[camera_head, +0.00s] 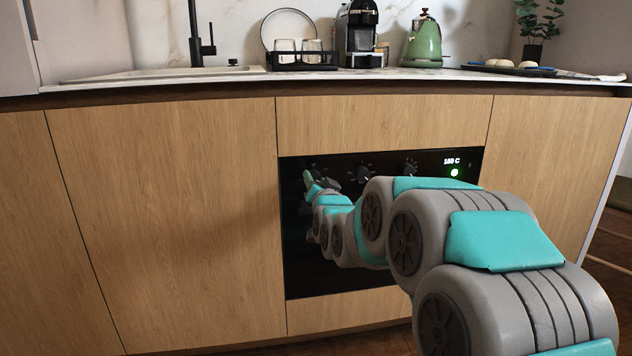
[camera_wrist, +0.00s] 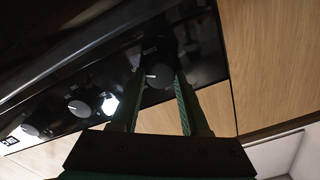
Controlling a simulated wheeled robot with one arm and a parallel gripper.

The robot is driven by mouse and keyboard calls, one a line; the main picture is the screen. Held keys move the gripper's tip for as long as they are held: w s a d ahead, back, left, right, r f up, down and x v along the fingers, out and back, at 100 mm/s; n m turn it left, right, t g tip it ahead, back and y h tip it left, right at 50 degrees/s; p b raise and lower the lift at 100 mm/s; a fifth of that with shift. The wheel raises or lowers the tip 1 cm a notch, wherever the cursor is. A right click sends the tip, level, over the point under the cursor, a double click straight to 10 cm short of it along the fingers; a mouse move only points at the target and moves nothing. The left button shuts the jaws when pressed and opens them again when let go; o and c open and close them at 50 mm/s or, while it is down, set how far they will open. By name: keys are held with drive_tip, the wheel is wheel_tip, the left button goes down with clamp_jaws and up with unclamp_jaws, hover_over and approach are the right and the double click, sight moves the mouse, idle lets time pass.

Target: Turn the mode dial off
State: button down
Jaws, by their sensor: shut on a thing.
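The black oven panel has several round dials in a row. My gripper (camera_head: 311,180) is at the leftmost dial and hides most of it in the head view. In the wrist view this dial (camera_wrist: 158,74) sits between the two fingers of my gripper (camera_wrist: 157,88), which are shut on it. A short white pointer mark shows on its face. The middle dial (camera_head: 363,173) and the right dial (camera_head: 410,167) stand free; they also show in the wrist view, the middle one (camera_wrist: 79,108) nearer. No label telling which dial is the mode dial is readable.
The oven's display (camera_head: 452,161) reads about 180 C, with a green light (camera_head: 454,173) below it. Wooden cabinet fronts (camera_head: 165,200) flank the oven. The counter above holds a green kettle (camera_head: 424,42), a coffee machine (camera_head: 358,32) and a dish rack (camera_head: 300,62).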

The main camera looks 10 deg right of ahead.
drive_tip(key=shift+n, duration=0.3)
drive_tip(key=n, duration=0.4)
drive_tip(key=shift+n, duration=0.3)
drive_tip(key=n, duration=0.6)
drive_tip(key=n+b, duration=0.1)
drive_tip(key=n, duration=0.5)
drive_tip(key=n+b, duration=0.1)
drive_tip(key=n, duration=0.5)
drive_tip(key=shift+a+f, duration=0.1)
drive_tip(key=shift+a, duration=0.15)
drive_tip(key=shift+n, duration=0.4)
drive_tip(key=shift+c, duration=2)
unclamp_jaws()
